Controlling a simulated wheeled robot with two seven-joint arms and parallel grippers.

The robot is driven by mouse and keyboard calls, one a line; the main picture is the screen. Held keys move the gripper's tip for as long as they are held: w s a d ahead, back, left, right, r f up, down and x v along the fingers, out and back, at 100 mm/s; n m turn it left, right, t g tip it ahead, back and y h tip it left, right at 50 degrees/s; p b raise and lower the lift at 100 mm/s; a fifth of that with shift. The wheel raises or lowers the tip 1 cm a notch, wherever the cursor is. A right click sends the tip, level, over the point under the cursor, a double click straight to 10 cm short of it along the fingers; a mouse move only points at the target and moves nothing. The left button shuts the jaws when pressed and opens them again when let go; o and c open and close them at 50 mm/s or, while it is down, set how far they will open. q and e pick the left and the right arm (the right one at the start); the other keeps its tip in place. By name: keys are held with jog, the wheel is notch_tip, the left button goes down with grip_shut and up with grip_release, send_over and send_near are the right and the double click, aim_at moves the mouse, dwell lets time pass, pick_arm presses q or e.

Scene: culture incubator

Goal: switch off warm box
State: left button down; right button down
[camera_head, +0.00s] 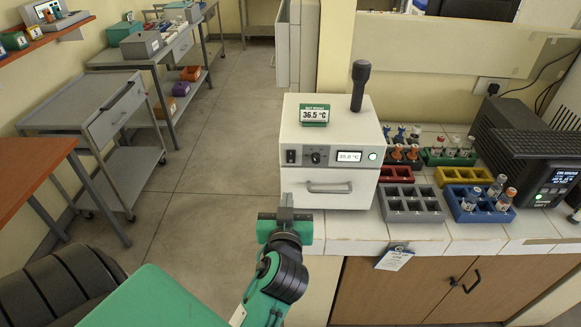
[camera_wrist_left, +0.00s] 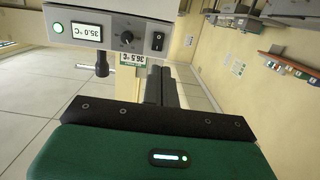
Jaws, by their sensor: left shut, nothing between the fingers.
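The warm box (camera_head: 330,180) is a white box at the front left of the tiled counter. Its front panel has a black rocker switch (camera_head: 291,156), a knob (camera_head: 315,157), a display (camera_head: 349,156) reading 35.0 °C and a lit green lamp (camera_head: 372,155). A drawer-like handle is below. In the wrist view the panel appears upside down, with the rocker switch (camera_wrist_left: 157,41) and the lit lamp (camera_wrist_left: 58,28). My left gripper (camera_head: 286,201) is shut and empty, in front of and below the switch, apart from it. My right gripper is in no view.
A sign (camera_head: 314,115) reading 36.5 °C and a dark upright handle-like object (camera_head: 359,86) stand on the box. A grey rack (camera_head: 411,204), a blue rack (camera_head: 479,204) and other racks with vials lie to the right. Open floor (camera_head: 190,215) lies to the left.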

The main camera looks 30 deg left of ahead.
aim_at(290, 161)
pick_arm(q)
jog(key=p+x, duration=0.6)
jog(key=x, duration=0.6)
jog(key=shift+w+a+r, duration=0.1)
jog(key=shift+w+a, duration=0.1)
jog(key=shift+w, duration=0.15)
jog(key=shift+w+a+f+p, duration=0.25)
jog(key=shift+w+a+p, duration=0.05)
jog(key=shift+w, duration=0.25)
